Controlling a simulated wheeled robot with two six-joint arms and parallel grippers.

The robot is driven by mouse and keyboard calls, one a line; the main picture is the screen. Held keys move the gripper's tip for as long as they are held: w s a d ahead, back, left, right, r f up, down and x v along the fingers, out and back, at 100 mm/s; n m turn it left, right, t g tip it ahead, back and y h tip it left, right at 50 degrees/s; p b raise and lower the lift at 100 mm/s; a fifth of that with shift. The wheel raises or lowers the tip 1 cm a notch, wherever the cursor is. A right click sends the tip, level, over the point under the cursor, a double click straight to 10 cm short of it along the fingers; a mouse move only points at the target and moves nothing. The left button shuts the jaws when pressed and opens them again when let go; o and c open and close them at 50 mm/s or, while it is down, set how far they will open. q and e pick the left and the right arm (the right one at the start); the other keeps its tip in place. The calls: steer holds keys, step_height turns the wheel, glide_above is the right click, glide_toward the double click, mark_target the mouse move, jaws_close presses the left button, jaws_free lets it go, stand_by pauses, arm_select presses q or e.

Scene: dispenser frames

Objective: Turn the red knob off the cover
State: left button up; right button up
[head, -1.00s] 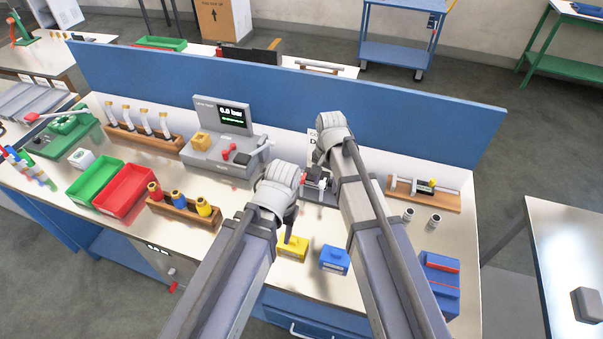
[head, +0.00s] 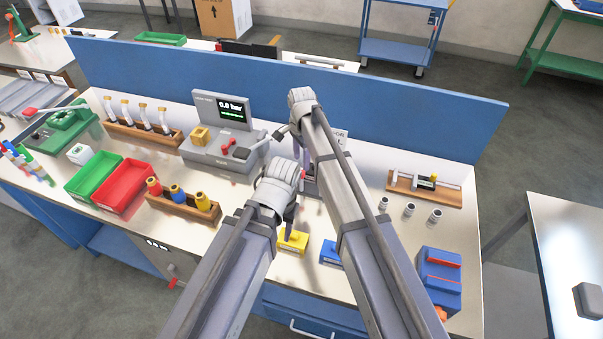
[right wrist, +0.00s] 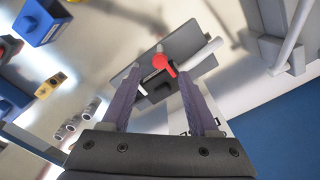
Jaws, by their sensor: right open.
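In the right wrist view a red knob (right wrist: 163,63) sits on a small grey fixture (right wrist: 196,66) with a dark block and a pale rod beside it. In the head view a bit of red, likely the same knob (head: 303,175), shows beside my right arm, which hides most of the fixture. My right gripper (right wrist: 160,76) is open, its fingers on either side of the knob in the picture; I cannot tell whether they touch it. My left gripper (head: 289,222) hangs above the yellow block (head: 293,241); its jaw opening is not clear.
A grey pressure unit (head: 205,151) with red knobs stands to the left. A blue block (head: 331,254) lies near the front, partly hidden. Several small grey cups (head: 409,209) and a wooden stand (head: 446,197) are at the right. A blue panel (head: 400,121) closes the back.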

mark_target(302, 172)
step_height(302, 172, down, 6)
steer(key=b, duration=0.5)
steer(key=shift+f, duration=0.15)
steer(key=shift+c, duration=0.3)
jaws_close()
